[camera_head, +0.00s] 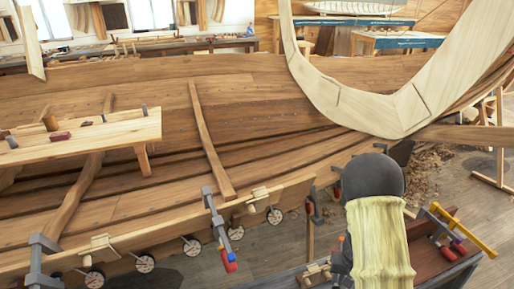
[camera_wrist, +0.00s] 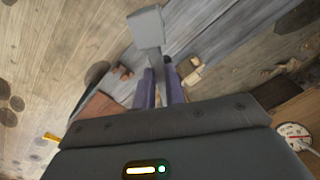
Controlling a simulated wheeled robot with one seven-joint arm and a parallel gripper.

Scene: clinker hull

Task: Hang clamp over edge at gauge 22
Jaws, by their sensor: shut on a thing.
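In the wrist view my gripper (camera_wrist: 162,78) is shut on a grey clamp (camera_wrist: 146,28), whose blocky head sticks out beyond the fingers. Most of the clamp is hidden by the fingers. One gauge (camera_wrist: 295,135) shows at the right of the wrist view, apart from the clamp. Other clamps hang over the edge, one at the left (camera_head: 42,252) and one mid-edge (camera_head: 216,222).
A trestle bench (camera_head: 85,138) with small tools stands on the hull at left. A large pale curved frame (camera_head: 385,110) rises at right. A wooden tool tray (camera_head: 450,250) with a yellow clamp (camera_head: 465,230) lies at lower right. Wood shavings (camera_head: 425,165) cover some floor.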

